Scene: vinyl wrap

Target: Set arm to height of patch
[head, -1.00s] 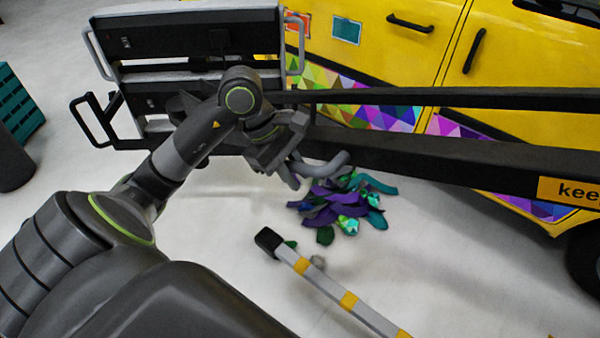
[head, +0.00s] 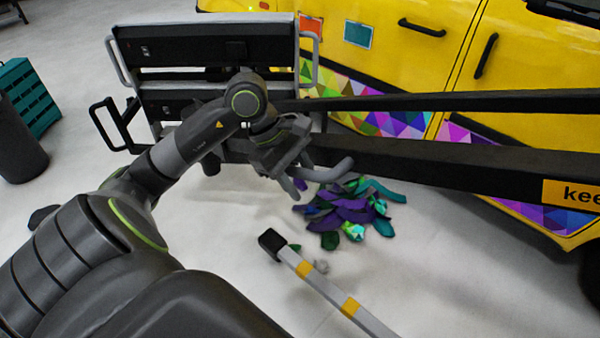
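The yellow vehicle (head: 520,70) fills the upper right. On its side are a teal square patch (head: 360,33) and an orange-red patch (head: 311,27), above a band of coloured triangles (head: 385,120). My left gripper (head: 320,180) is at the picture's middle, below and left of the teal patch in view. Its two curved grey fingers are spread apart with nothing between them. It shows in front of the dark lower beam; I cannot tell its distance from the vehicle. My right gripper is not in view.
Two long dark beams (head: 440,102) cross in front of the vehicle from a black-and-grey handled frame (head: 215,45). Purple and teal scraps (head: 345,210) lie on the pale floor. A grey-yellow striped bar (head: 325,285) lies below. Teal crates (head: 32,97) stand at left.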

